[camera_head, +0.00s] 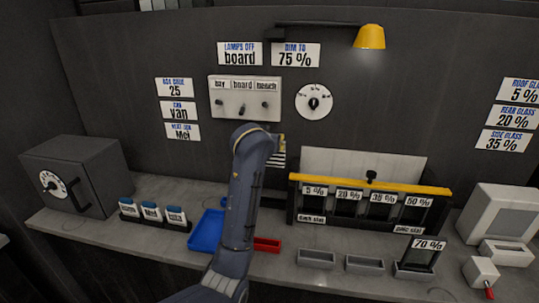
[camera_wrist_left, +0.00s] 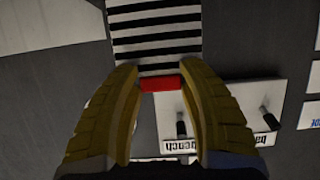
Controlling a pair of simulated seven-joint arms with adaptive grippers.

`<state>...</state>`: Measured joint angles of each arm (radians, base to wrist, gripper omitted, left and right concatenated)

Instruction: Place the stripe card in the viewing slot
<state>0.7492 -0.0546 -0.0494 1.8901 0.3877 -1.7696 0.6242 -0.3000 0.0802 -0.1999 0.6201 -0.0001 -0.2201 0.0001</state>
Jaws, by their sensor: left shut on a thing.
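My left gripper (camera_head: 279,143) is raised in front of the back wall, mostly hidden behind my arm. In the left wrist view, its yellow fingers (camera_wrist_left: 161,86) are shut on the red grip (camera_wrist_left: 161,84) of the black-and-white stripe card (camera_wrist_left: 155,35). A small part of the stripe card (camera_head: 278,161) shows below the gripper in the head view, clear of the bench. The viewing stand (camera_head: 370,187) is right of the gripper, with a yellow top bar, a white back board and several dark panes. Small slot labels (camera_head: 311,218) are on its front; the slot opening cannot be made out.
A blue tray (camera_head: 205,232) and a red tray (camera_head: 267,244) lie near my arm. Grey holders (camera_head: 316,258) line the front, one with a 70 % pane (camera_head: 424,254). A switch panel (camera_head: 245,98) and dial (camera_head: 314,101) are on the wall. A safe (camera_head: 78,174) stands left.

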